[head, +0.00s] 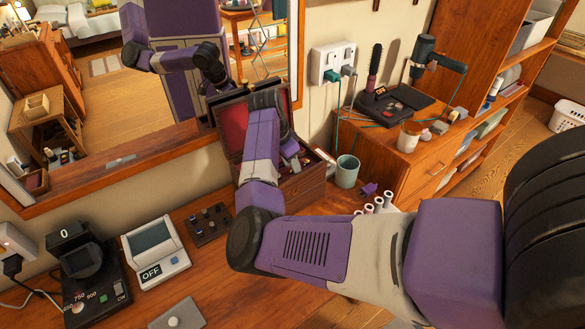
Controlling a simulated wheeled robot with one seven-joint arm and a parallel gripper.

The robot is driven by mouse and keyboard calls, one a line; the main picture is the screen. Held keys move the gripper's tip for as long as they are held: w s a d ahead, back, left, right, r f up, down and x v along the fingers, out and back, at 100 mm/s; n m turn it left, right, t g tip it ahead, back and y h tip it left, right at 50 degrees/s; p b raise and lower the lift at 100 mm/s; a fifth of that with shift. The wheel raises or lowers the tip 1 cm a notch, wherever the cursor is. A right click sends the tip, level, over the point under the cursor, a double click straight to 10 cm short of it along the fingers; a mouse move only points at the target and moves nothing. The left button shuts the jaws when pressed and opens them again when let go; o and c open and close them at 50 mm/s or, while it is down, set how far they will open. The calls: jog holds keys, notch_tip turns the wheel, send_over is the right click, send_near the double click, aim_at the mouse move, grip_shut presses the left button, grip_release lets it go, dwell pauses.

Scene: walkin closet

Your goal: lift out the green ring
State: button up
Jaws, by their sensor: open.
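An open wooden jewelry box (300,188) with a dark red lining stands on the dresser against the mirror, its lid (232,125) raised. My arm reaches over the box, and its wrist bends down in front of the lid. My gripper (299,160) is open and points down at the inside of the box, partly hidden behind my forearm. I cannot make out the green ring; my arm and the box walls hide much of the inside.
Left are a dark panel with knobs (209,223) and a device marked OFF (155,252). The mirror (100,90) rises behind.

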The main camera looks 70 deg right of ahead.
jog(key=shift+f, duration=0.15)
grip_shut()
dwell(0.4)
